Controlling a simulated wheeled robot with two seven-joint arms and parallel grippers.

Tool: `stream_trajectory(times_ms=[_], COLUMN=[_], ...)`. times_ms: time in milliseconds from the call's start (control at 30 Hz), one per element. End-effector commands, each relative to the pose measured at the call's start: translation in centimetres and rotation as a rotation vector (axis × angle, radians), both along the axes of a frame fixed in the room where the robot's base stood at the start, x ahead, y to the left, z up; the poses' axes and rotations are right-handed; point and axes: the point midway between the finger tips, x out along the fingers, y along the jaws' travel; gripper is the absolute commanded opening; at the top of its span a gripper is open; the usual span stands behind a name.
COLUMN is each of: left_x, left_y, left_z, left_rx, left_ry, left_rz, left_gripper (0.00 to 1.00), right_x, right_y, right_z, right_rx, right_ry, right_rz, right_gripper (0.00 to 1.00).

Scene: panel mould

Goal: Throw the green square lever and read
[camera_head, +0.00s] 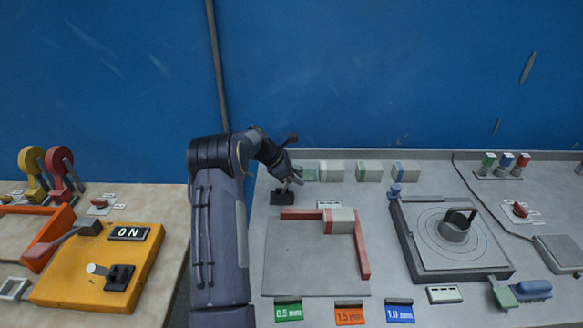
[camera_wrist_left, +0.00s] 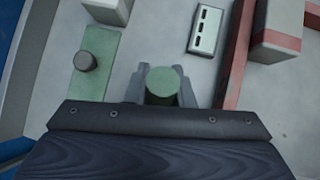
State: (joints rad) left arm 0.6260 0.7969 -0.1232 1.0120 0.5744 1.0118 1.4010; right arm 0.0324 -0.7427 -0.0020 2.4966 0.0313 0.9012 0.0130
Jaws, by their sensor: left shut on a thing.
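My left gripper (camera_head: 294,181) is at the back left of the grey right-hand table, just above a small black base (camera_head: 282,197). In the left wrist view, the gripper (camera_wrist_left: 162,92) is shut on a green lever knob (camera_wrist_left: 164,82), whose end looks round. The gripper hides most of the lever in the head view. A green plate (camera_wrist_left: 104,52) with a dark round peg (camera_wrist_left: 86,61) lies beside it, apart from the fingers. My right gripper is not in view.
A grey plate (camera_head: 310,255) with red bars (camera_head: 362,250) and a block (camera_head: 341,220) lies in front of the gripper. A row of white blocks (camera_head: 332,170) stands behind. A turntable (camera_head: 420,262) is to the right. A yellow panel with an ON sign (camera_head: 128,233) is on the left table.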

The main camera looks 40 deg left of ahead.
Motion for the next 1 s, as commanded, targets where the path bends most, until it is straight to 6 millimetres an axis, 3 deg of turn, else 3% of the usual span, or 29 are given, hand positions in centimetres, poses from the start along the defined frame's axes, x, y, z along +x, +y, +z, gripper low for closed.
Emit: stream_trajectory(times_ms=[300, 867, 900, 1000], left_x=[0.7, 0.8, 0.8, 0.8], left_y=[-0.8, -0.9, -0.9, -0.9], left_z=[-0.5, -0.9, -0.9, -0.9], left_rx=[0.097, 0.117, 0.117, 0.117], left_ry=[0.079, 0.097, 0.097, 0.098], left_rz=[-0.001, -0.001, -0.001, 0.0], left_gripper=[0.0, 0.0, 0.27, 0.4], right_x=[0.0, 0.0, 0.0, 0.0], right_y=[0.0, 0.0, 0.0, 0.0], right_z=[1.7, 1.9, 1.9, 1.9], right_rx=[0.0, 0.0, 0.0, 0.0], right_ry=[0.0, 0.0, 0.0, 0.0], right_rz=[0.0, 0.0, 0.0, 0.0], right_gripper=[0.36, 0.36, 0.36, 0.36])
